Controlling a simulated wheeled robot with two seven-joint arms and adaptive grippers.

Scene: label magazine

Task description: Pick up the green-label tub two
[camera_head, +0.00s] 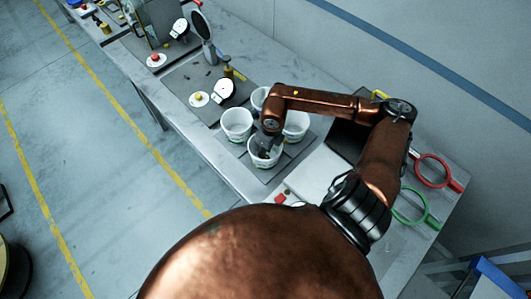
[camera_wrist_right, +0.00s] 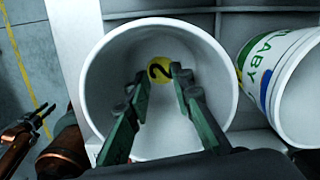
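In the right wrist view, a white tub (camera_wrist_right: 95,75) is seen through its round mouth, with a yellow disc marked 2 (camera_wrist_right: 160,70) on its inside floor. My right gripper (camera_wrist_right: 158,85) reaches into its mouth with its two dark green fingers apart and nothing visible between them. The gripper hides the near part of the rim. In the head view my right arm comes down to this front tub (camera_head: 266,162); some green shows low on its outside.
Other white tubs stand close by: one at left (camera_head: 236,124), one at right (camera_head: 297,126), one partly hidden behind. A tub with green and blue lettering (camera_wrist_right: 285,75) is right of the gripper. A red ring (camera_head: 433,158) and green ring (camera_head: 424,216) lie at the bench's right.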

